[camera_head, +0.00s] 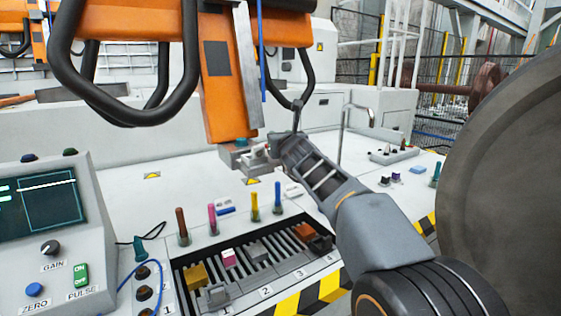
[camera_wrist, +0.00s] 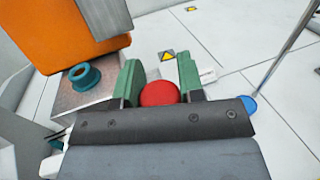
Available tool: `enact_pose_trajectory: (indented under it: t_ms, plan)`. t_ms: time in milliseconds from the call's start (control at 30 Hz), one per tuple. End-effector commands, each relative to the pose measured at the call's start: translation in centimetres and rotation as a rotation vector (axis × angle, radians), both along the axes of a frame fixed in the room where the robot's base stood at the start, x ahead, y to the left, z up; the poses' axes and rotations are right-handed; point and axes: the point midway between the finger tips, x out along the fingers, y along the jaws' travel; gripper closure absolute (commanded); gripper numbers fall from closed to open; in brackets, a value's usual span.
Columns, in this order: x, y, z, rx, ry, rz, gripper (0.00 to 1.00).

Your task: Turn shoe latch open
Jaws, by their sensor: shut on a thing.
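In the wrist view my gripper (camera_wrist: 159,82) has its two green fingers on either side of a round red knob (camera_wrist: 158,94), shut on it. The knob is beside the lower end of the orange arm (camera_wrist: 65,35) and its grey metal shoe block (camera_wrist: 92,88), which carries a teal ring (camera_wrist: 84,76). I cannot tell from the view how the latch is turned. In the head view my gripper (camera_head: 272,149) is at the foot of the hanging orange arm (camera_head: 222,90), by the shoe (camera_head: 238,158); the knob is hidden there.
A slotted tray (camera_head: 235,279) with coloured blocks and several upright coloured pegs stands in front. A control box (camera_head: 45,235) is at the left. A large grey wheel (camera_head: 505,175) fills the right. A thin bent rod (camera_head: 343,125) rises near my arm.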

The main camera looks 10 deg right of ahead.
Motion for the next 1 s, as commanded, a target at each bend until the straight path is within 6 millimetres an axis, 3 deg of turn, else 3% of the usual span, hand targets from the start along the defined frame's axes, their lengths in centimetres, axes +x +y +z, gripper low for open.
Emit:
enact_pose_trajectory:
  t_ms: [33, 933, 967, 1000]
  plan:
    - [0.02, 0.10, -0.72, 0.000, -0.006, -0.013, 0.88]
    - [-0.12, -0.08, -0.03, 0.004, 0.001, -0.112, 0.88]
    - [-0.12, -0.08, -0.04, 0.004, 0.001, -0.112, 0.64]
    - [-0.12, -0.07, -0.04, 0.004, 0.001, -0.112, 0.60]
